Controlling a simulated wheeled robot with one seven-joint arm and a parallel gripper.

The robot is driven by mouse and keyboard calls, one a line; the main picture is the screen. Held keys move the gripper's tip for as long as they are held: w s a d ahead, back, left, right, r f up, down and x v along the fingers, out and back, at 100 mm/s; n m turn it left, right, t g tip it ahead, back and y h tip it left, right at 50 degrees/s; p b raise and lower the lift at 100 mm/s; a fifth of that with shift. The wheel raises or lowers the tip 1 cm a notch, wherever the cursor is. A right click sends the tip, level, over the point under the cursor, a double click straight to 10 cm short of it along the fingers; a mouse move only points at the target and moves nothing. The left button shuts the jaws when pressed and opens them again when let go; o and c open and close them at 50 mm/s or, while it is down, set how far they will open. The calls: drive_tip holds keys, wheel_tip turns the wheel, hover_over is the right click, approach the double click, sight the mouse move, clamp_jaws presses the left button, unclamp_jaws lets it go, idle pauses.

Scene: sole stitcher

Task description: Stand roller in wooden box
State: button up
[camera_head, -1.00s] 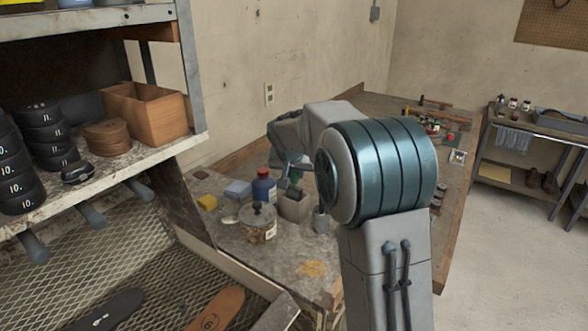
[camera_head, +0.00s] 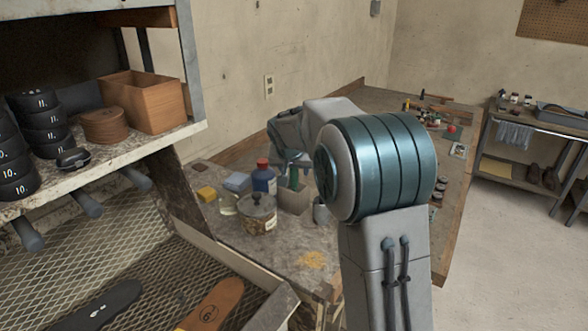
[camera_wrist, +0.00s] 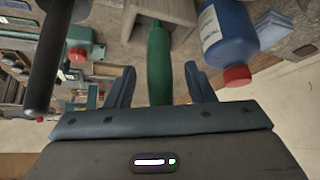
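A green handle, likely the roller's (camera_wrist: 158,62), stands upright at a grey-brown, wood-like box (camera_wrist: 183,10) on the workbench. In the head view the handle (camera_head: 293,178) rises above the same box (camera_head: 294,202); its lower end is hidden, so I cannot tell how deep it sits. My gripper (camera_wrist: 160,85) has its two fingers apart, one on each side of the handle, with gaps visible between fingers and handle. In the head view my gripper (camera_head: 292,160) is just above the handle, partly behind my arm. A brown wooden box (camera_head: 145,105) also stands on the shelf at left.
A blue bottle with a red cap (camera_head: 263,178) stands close left of the grey-brown box. A lidded jar (camera_head: 257,213), a grey-blue block (camera_head: 237,182) and a yellow block (camera_head: 206,194) are nearby. A small grey cup (camera_head: 321,212) is right of the box.

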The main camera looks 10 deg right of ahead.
drive_tip(key=b+v, duration=0.1)
drive_tip(key=v, duration=1.3)
drive_tip(key=shift+b, duration=0.35)
drive_tip(key=s+f+n+g, duration=0.1)
drive_tip(key=s+f, duration=0.4)
drive_tip(key=s, duration=0.5)
drive_tip(key=s+d+f+n+g+y, duration=0.1)
drive_tip(key=s+f, duration=0.4)
drive_tip(key=s, duration=0.5)
drive_tip(key=s+d+f+n+g+y, duration=0.1)
drive_tip(key=s+f, duration=0.4)
drive_tip(key=s, duration=0.6)
drive_tip(key=shift+d+f+n+g, duration=0.25)
drive_tip(key=shift+f+n+g, duration=0.05)
drive_tip(key=shift+f, duration=0.1)
